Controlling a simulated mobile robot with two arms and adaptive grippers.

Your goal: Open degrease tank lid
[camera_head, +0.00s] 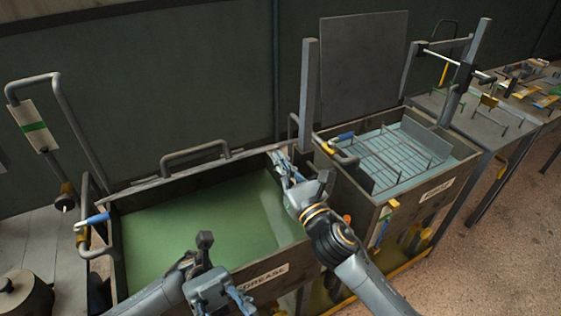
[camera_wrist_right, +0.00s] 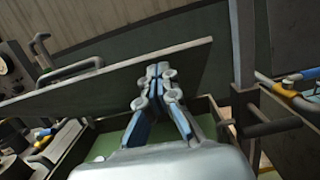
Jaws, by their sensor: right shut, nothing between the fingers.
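The degrease tank (camera_head: 262,272) holds green liquid, and its top opening shows. Its lid (camera_head: 140,184) appears raised and seen almost edge-on along the tank's back, with a grey bar handle (camera_head: 195,153) on the far side. In the right wrist view the lid (camera_wrist_right: 105,85) is a tilted dark panel, its handle (camera_wrist_right: 70,72) behind its edge. My right gripper (camera_head: 279,163) is shut and empty at the lid's right end; its fingertips (camera_wrist_right: 157,70) overlap the panel there, and contact is unclear. My left gripper (camera_head: 215,284) is low over the tank's front; its fingers are hard to read.
A second tank (camera_head: 447,191) with a wire rack (camera_head: 392,153) and an upright lid (camera_head: 363,65) stands to the right. A grey post (camera_head: 307,95) rises between the tanks. A blue-gripped pipe handle (camera_head: 97,219) is at the left rim. A bench with parts is far right.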

